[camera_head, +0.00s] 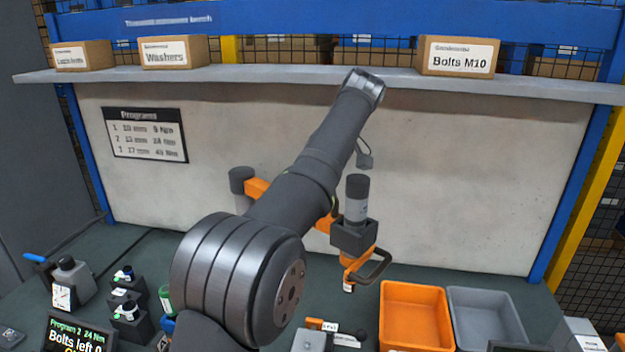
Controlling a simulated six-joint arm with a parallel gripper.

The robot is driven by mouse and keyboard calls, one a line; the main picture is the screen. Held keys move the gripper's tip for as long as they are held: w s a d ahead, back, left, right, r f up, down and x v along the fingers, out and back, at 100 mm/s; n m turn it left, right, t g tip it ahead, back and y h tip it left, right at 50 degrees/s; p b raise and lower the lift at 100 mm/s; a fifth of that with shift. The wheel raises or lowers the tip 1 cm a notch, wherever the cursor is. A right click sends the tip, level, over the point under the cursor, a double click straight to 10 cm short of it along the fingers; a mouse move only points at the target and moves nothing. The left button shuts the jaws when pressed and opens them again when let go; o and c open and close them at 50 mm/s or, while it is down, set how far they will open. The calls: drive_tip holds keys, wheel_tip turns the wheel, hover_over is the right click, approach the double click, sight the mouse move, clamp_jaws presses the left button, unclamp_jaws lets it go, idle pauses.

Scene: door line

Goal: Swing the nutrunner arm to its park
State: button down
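The nutrunner arm (257,188) is orange and runs from a dark grey post (240,179) on the left, behind my own arm, towards the right. Its middle is hidden by my arm. At its right end hangs the nutrunner (356,207), upright, with a dark cap and grey body in a dark block. Below it are an orange lower part (358,260) and a dark loop handle (378,266). I cannot make out a marked park. My gripper does not show; my arm's links fill the middle of the view.
An orange bin (384,315) and a grey bin (540,310) stand at the front right. Dark blocks (128,313), a gauge (64,296) and a screen (74,337) stand at the front left. A shelf (280,73) with labelled boxes runs above the pale back panel.

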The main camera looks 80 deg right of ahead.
idle(0.3)
drive_tip(key=c, duration=1.4)
unclamp_jaws()
